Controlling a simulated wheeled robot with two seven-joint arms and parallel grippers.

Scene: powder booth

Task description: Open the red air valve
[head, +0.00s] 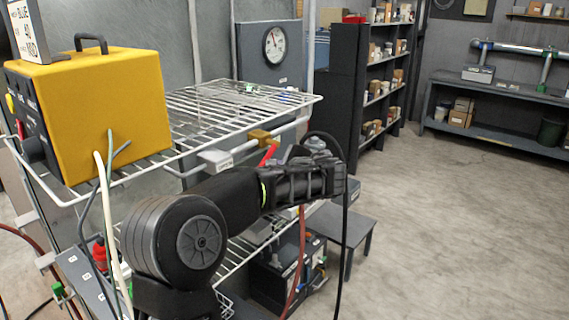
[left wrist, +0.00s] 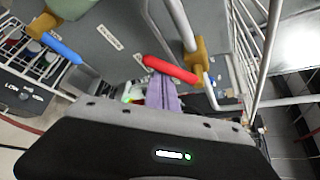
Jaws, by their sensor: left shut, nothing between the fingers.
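The red valve handle (head: 268,155) sticks out below its brass valve body (head: 262,136) on a pale pipe along the rack's edge. My right gripper is not in view.
A blue handle (left wrist: 62,48) sits on another brass valve at the left of the wrist view. A yellow box (head: 110,105) stands on the wire rack (head: 230,105). A black hose (head: 345,225) hangs by my wrist. The floor at right is clear.

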